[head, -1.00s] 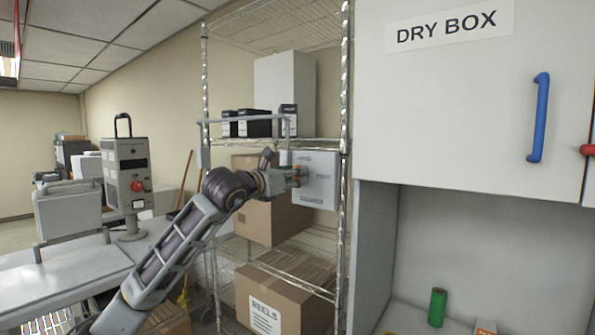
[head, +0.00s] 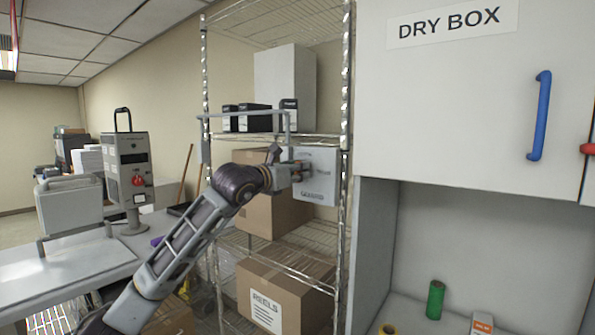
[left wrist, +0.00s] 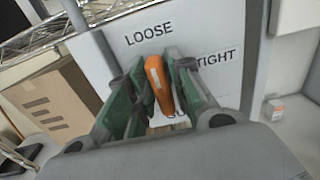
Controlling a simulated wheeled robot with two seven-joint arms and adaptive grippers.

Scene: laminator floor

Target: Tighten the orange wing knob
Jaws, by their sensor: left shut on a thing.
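The orange wing knob (left wrist: 158,85) shows in the left wrist view on a pale panel marked LOOSE and TIGHT (left wrist: 118,72). Its upper end lies below the word LOOSE and left of the word TIGHT, and it leans slightly in the picture. My left gripper (left wrist: 156,92) is shut on the knob, with a green-padded finger on each side. In the head view my left gripper (head: 302,171) is at the white panel (head: 322,188) on the wire rack and mostly hides the knob. My right gripper is in neither view.
The wire rack (head: 346,100) holds cartons, including a REELS box (head: 265,300) below my arm. The dry box cabinet (head: 450,95) with its blue handle (head: 539,115) stands to the right. A grey bench (head: 85,262) with a machine (head: 131,170) is at left.

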